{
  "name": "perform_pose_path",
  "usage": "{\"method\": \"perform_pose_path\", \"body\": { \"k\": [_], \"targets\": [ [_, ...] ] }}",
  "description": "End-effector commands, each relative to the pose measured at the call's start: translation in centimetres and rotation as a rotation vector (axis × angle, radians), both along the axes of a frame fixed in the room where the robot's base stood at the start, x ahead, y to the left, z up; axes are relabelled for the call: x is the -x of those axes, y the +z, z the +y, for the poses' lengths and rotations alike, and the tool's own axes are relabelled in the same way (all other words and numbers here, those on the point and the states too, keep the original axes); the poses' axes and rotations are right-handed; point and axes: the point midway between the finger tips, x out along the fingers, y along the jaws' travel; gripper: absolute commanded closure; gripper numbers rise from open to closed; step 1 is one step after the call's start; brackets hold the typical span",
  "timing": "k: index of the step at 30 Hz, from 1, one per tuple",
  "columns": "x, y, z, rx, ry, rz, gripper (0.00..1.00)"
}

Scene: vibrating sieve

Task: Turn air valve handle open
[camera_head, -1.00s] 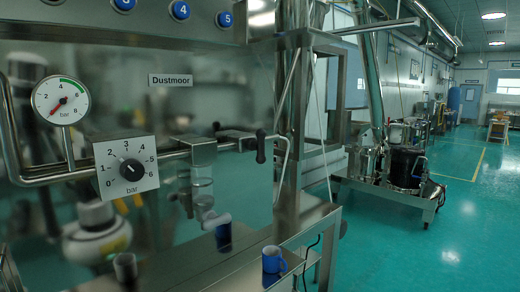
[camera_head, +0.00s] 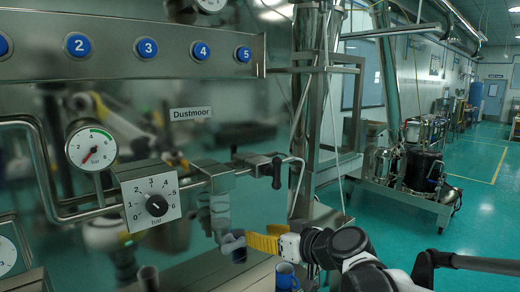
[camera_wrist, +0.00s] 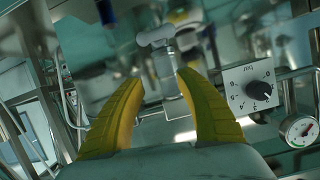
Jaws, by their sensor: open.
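A black lever handle (camera_head: 277,171) hangs down at the right end of the metal air pipe in the head view. I take it to be the air valve handle; I cannot make it out in the wrist view. My gripper (camera_head: 250,241) has yellow fingers and is below the handle, apart from it. In the wrist view my gripper (camera_wrist: 160,78) is open, with nothing held between its fingers. A grey T-shaped fitting (camera_wrist: 155,36) shows beyond the fingertips; its grey end (camera_head: 232,241) shows left of my gripper in the head view.
A regulator dial (camera_head: 150,197) and a pressure gauge (camera_head: 92,147) sit on the pipe to the left. A clear bowl (camera_head: 220,212) hangs from the pipe. A steel post (camera_head: 308,110) rises behind the handle.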

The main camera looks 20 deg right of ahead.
Motion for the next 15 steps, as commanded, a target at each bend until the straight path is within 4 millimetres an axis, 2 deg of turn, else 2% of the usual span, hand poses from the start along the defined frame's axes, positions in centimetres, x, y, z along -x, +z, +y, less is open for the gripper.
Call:
{"method": "perform_pose_path", "body": {
  "k": [1,3,6,10,15],
  "targets": [
    [-1.8,3.6,-2.8,-0.001,-0.034,-0.08,0.58],
    [-3.4,6.3,-6.2,0.011,-0.078,-0.186,0.58],
    [-4.6,8.7,-10.0,0.031,-0.135,-0.289,0.58],
    [-5.2,9.8,-12.2,0.044,-0.172,-0.346,0.58],
    [-7.2,9.7,-12.0,0.048,-0.172,-0.353,0.58]
  ]
}}
